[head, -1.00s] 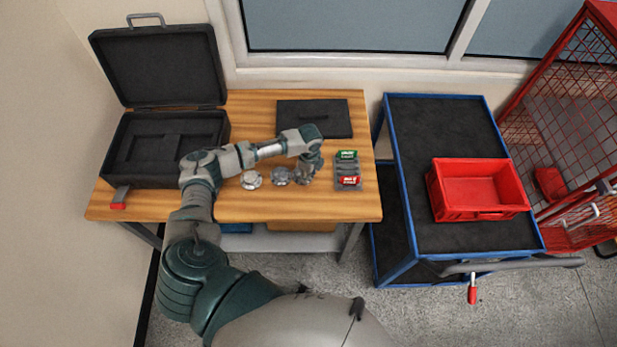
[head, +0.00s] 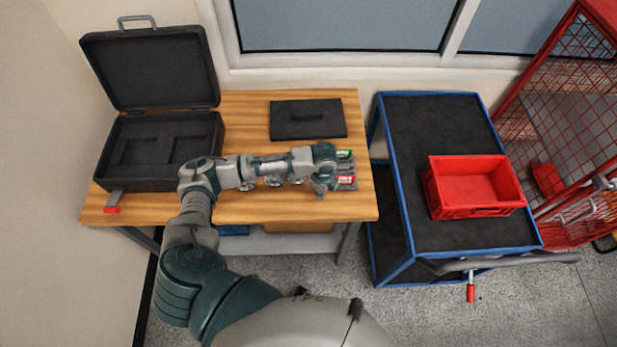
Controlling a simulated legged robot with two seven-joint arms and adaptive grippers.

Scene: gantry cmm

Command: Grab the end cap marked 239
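Several silvery round end caps stand in a row on the wooden table, partly hidden under my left forearm; one shows at the left (head: 246,184), one in the middle (head: 273,181) and one at the right (head: 297,179). Their markings are too small to read, so I cannot tell which is 239. My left gripper (head: 321,190) points down over the table, just right of the right cap and left of the green and red items. Its fingers are too small to tell whether they are open or shut. My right gripper is out of view.
A grey holder with green and red items (head: 346,171) is partly hidden by my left wrist. A black open case (head: 160,150) stands left, a dark flat lid (head: 308,119) behind. A blue-framed cart (head: 440,130) with a red bin (head: 474,187) stands right, beside a red mesh cage (head: 570,110).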

